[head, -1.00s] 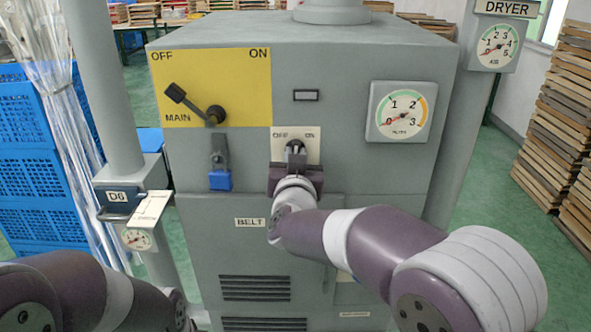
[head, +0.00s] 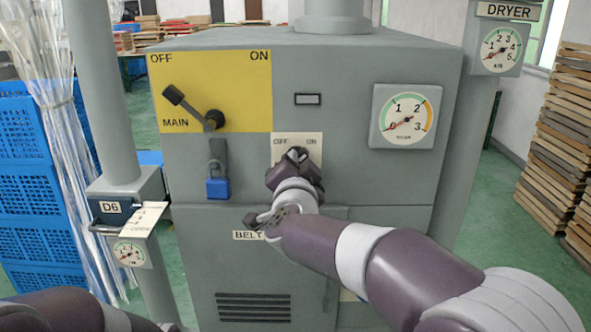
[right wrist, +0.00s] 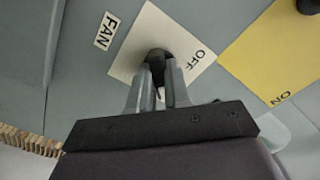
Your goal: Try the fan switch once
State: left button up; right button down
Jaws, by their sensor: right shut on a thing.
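The fan switch plate (head: 312,160) is a pale square with OFF and ON marks on the grey cabinet's front. In the right wrist view the plate (right wrist: 135,60) shows its OFF mark, with the FAN label (right wrist: 107,31) beside it; the ON mark is hidden there. The dark switch knob (right wrist: 158,58) lies between the fingertips of my right gripper (right wrist: 157,85), which is shut on it. In the head view my right gripper (head: 297,160) is tilted and covers most of the knob. Which mark the knob points at is hard to tell. My left gripper is out of view.
A yellow MAIN panel (head: 240,100) has its lever toward OFF, with a blue padlock (head: 217,188) below. A round gauge (head: 405,117) reads near 0. A D6 post box (head: 125,187) stands left. Stacked trays (head: 550,140) stand right.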

jog(key=shift+d+r+m, duration=0.1)
jog(key=shift+r+m, duration=0.2)
jog(key=shift+r, duration=0.2)
jog(key=c, duration=1.1)
grip_release()
jog(key=shift+w+f, duration=0.1)
jog(key=shift+f, duration=0.25)
jog(key=s+b, duration=0.2)
jog(key=s, duration=1)
jog(key=shift+s, duration=0.3)
